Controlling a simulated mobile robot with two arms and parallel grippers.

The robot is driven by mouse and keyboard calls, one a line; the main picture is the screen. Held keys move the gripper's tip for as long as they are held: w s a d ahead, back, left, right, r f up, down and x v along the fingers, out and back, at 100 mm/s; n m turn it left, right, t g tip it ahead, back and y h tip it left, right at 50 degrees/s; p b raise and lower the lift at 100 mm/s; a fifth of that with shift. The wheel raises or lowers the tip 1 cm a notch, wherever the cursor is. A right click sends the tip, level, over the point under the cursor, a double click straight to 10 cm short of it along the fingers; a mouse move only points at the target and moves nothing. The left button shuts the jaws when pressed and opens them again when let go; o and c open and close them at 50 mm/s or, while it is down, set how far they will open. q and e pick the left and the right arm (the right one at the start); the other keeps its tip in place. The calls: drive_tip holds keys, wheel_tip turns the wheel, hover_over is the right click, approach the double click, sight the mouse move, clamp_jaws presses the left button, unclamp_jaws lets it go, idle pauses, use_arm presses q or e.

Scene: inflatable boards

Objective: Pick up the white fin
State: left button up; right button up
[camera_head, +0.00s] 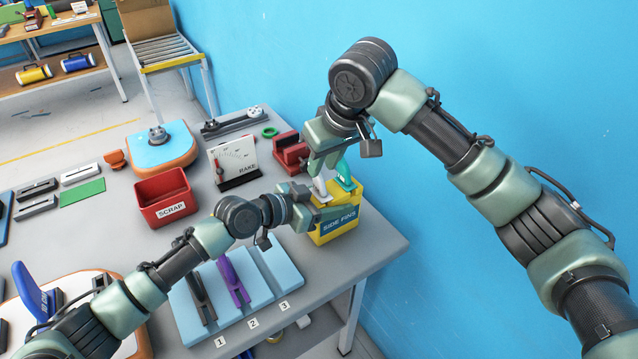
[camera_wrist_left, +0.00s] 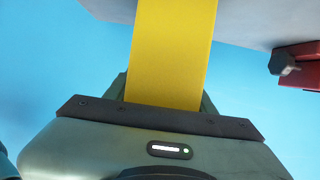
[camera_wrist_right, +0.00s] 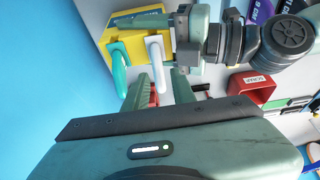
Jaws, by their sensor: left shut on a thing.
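The white fin (camera_head: 320,188) stands in the yellow SIDE FINS box (camera_head: 334,230) at the table's far right corner. A teal fin (camera_head: 346,174) stands beside it in the same box. My left gripper (camera_head: 318,212) is shut on the yellow box; the yellow surface (camera_wrist_left: 170,50) fills the space between its fingers in the left wrist view. My right gripper (camera_head: 326,163) is above the box, pointing down. In the right wrist view its fingers (camera_wrist_right: 160,82) are apart, with the white fin (camera_wrist_right: 155,48) just ahead between them and the teal fin (camera_wrist_right: 119,65) to the left.
A RAKE gauge board (camera_head: 235,160), a red vise-like block (camera_head: 290,152) and a red SCRAP bin (camera_head: 165,199) stand left of the box. A light blue numbered rack (camera_head: 258,290) holds a black and a purple fin in front. The blue wall is close on the right.

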sight(319, 183)
drive_tip(key=x, duration=0.5)
drive_tip(key=shift+w+f, duration=0.3)
clamp_jaws()
